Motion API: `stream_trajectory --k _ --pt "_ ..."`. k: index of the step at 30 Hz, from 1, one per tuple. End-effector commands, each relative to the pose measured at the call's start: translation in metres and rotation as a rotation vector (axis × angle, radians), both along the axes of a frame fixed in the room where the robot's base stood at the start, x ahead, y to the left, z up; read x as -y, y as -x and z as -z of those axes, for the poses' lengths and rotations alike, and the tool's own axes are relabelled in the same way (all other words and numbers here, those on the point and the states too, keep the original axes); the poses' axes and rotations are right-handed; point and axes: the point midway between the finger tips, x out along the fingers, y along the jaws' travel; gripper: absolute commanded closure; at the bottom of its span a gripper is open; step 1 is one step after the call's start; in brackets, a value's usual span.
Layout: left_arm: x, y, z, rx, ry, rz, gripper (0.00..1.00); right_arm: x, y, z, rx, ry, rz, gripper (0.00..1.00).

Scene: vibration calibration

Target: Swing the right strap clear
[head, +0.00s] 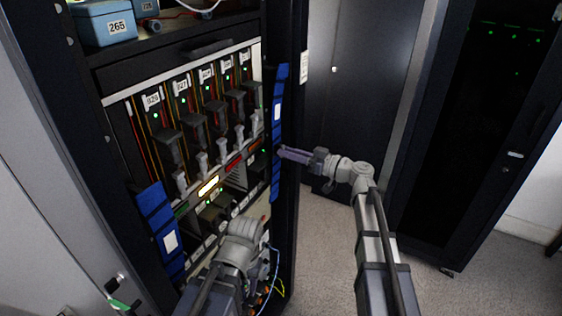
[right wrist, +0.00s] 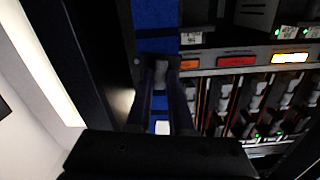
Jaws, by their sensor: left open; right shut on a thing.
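The right strap (head: 279,120) is a blue upright band with a white label, along the right edge of the open cabinet. My right gripper (head: 283,152) reaches it from the right and is shut on it at mid-height. In the right wrist view the fingers (right wrist: 161,78) close on a small grey piece at the blue strap (right wrist: 157,20). The left strap (head: 154,204) is a similar blue band at the cabinet's left edge. My left gripper (head: 244,226) is open in front of the lower cabinet; its fingertips are hard to make out.
The cabinet holds a row of numbered modules (head: 200,125) with grey levers. A blue box (head: 104,24) marked 265 sits on its top shelf. Loose wires (head: 272,268) hang low by my left arm. A dark rack (head: 490,120) stands at the right, with free floor (head: 325,250) in front.

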Motion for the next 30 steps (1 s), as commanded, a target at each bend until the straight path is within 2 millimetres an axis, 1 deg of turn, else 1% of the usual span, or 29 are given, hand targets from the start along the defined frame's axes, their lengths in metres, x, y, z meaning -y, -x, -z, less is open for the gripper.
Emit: stream_trajectory --k 1,3,6,10,19,20,27,30 --pt "0.0 0.0 0.004 0.0 0.0 0.0 0.5 0.01 -0.018 0.004 0.042 0.027 0.003 1.0" --pt "0.0 0.0 0.004 0.0 0.0 0.0 0.5 0.019 -0.031 0.004 0.099 0.066 0.003 1.0" --pt "0.0 0.0 0.003 0.0 0.0 0.0 0.5 0.027 -0.042 0.003 0.16 0.107 0.001 1.0" --pt "0.0 0.0 0.003 0.0 0.0 0.0 0.5 0.032 -0.048 0.003 0.197 0.132 0.001 1.0" --pt "0.0 0.0 0.003 0.0 0.0 0.0 0.5 0.032 -0.047 0.003 0.201 0.134 0.001 1.0" --pt "0.0 0.0 0.003 0.0 0.0 0.0 0.5 0.031 -0.047 0.003 0.201 0.134 0.001 0.77" --pt "0.0 0.0 0.003 0.0 0.0 0.0 0.5 0.031 -0.047 0.003 0.2 0.134 0.001 0.5" --pt "0.0 0.0 0.003 0.0 0.0 0.0 0.5 0.032 -0.047 0.003 0.2 0.134 0.002 0.5"
